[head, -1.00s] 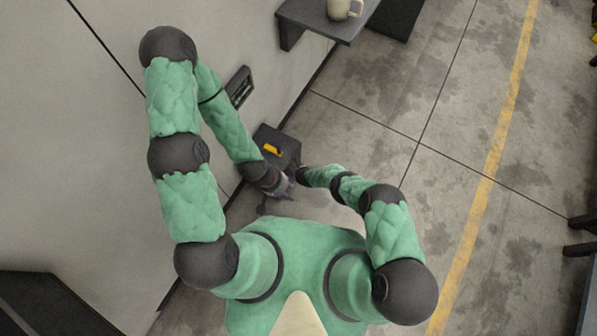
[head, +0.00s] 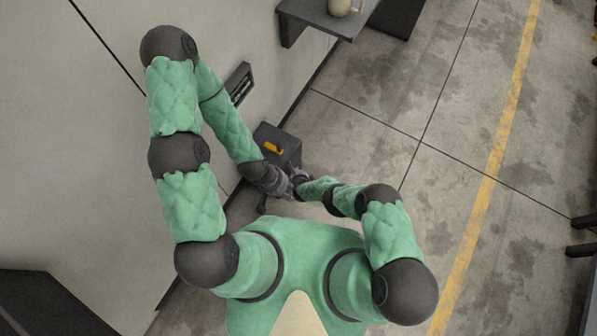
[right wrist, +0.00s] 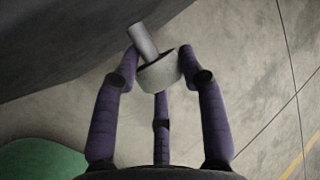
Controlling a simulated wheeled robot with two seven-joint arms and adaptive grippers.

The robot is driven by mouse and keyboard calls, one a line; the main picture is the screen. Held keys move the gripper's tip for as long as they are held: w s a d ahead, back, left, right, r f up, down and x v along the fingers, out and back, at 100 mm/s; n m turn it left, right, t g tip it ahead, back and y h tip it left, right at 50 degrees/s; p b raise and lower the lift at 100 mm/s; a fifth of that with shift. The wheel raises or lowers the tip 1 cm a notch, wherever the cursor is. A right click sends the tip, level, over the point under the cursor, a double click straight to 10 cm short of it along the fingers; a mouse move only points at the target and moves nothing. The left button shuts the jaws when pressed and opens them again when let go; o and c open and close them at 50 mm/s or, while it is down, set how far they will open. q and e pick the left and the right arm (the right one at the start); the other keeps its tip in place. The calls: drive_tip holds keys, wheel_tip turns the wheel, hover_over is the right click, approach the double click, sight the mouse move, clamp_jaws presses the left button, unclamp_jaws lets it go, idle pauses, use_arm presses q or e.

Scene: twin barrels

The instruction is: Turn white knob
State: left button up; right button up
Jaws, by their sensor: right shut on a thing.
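The white knob (right wrist: 160,73) shows in the right wrist view as a short pale cylinder with a lighter stem (right wrist: 142,40) sticking up and to the left. My right gripper (right wrist: 159,62) has its purple fingers shut around the knob, with a fingertip against each side. In the head view my right gripper (head: 298,177) is small and dark and hides the knob. My left gripper (head: 284,190) is just below and left of it, very close or touching. Its fingers are too small and overlapped to read.
A dark box with an orange part (head: 273,147) stands by the wall just beyond the grippers. A dark panel (head: 239,83) is on the wall. A shelf (head: 310,19) holds a cream mug (head: 340,6).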

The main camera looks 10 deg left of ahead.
drive_tip(key=shift+d+f, duration=0.1)
drive_tip(key=shift+d, duration=0.1)
drive_tip(key=o, duration=1.2)
drive_tip(key=shift+c, duration=0.2)
drive_tip(key=shift+a, duration=0.1)
drive_tip(key=v, duration=1.2)
